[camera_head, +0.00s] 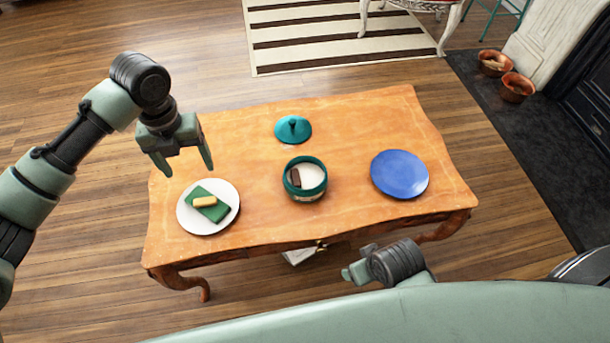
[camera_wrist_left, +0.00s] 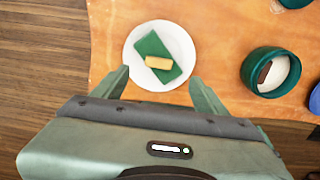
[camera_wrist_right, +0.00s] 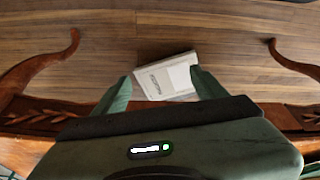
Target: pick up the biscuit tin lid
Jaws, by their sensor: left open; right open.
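The biscuit tin lid (camera_head: 293,129) is a teal disc with a dark knob, lying on the table behind the tin. A sliver of it shows at the top right edge of the left wrist view (camera_wrist_left: 294,3). The teal biscuit tin (camera_head: 305,196) stands open in the middle of the table, with a dark biscuit and something white inside. My left gripper (camera_head: 188,168) is open and empty above the table's left side, over the white plate and left of the lid. My right gripper (camera_head: 357,264) is open and empty low in front of the table's front edge, far from the lid.
The wooden table (camera_head: 250,215) also bears a white plate (camera_head: 186,217) with a green napkin and a yellow biscuit at left, and a blue plate (camera_head: 400,174) at right. A white book (camera_wrist_right: 166,77) lies on the floor under the table. The tabletop around the lid is clear.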

